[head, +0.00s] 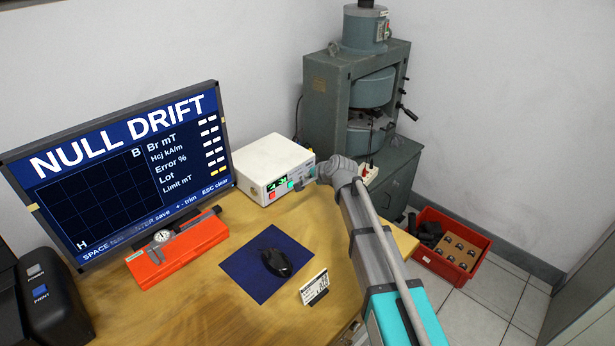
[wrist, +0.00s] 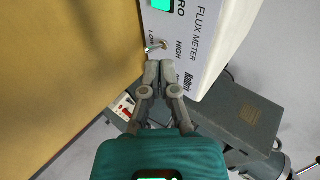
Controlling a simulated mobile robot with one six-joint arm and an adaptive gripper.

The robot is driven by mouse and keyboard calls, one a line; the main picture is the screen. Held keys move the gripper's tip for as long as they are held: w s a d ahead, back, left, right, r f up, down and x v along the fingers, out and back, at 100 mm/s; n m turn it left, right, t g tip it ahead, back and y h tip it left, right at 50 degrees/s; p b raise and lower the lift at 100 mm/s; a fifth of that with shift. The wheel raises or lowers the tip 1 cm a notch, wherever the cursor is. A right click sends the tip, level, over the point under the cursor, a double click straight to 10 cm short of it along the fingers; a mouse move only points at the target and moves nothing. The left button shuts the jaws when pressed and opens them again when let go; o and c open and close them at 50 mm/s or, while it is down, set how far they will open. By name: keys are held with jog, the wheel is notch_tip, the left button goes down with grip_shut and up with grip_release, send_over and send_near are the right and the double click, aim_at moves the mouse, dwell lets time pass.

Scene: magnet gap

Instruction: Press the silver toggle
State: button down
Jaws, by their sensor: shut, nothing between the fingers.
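The silver toggle (wrist: 157,46) is a small metal lever on the front panel of a white flux meter (wrist: 208,50), between the LOW and HIGH marks. My gripper (wrist: 160,65) is shut and empty, its fingertips just below the toggle in the wrist view. I cannot tell whether they touch it. In the head view the flux meter (head: 262,160) stands on the desk with a lit display and a green button. My gripper (head: 308,180) is at the right end of its front panel there, and the toggle is too small to make out.
A grey magnet machine (head: 325,95) stands behind on the right. A monitor (head: 100,185), an orange case (head: 178,250) with a caliper, a mouse (head: 276,262) on a blue mat (head: 245,283) and a small card (head: 314,288) are on the desk. A red crate (head: 450,275) is on the floor.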

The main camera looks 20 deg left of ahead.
jog(key=d+f+p+v, duration=0.1)
jog(key=p+v, duration=0.4)
jog(key=v, duration=0.8)
jog(key=shift+s+d+f+p, duration=0.3)
jog(key=shift+s+d+f, duration=0.1)
jog(key=shift+f, duration=0.25)
jog(key=shift+w, duration=0.1)
jog(key=s+d+r+n+g+h+p, duration=0.1)
jog(key=s+d+h+p, duration=0.2)
jog(key=d, duration=0.9)
jog(key=s+d+r+n+g+h+p, duration=0.1)
jog(key=s+d+p, duration=0.3)
jog(key=d, duration=0.9)
jog(key=s+d+r+n+g+h+p, duration=0.1)
jog(key=s+d+n+g+h+p, duration=0.2)
jog(key=s+d, duration=0.4)
jog(key=d+h, duration=0.1)
jog(key=d, duration=0.5)
jog(key=shift+r+h, duration=0.3)
jog(key=shift+s, duration=0.25)
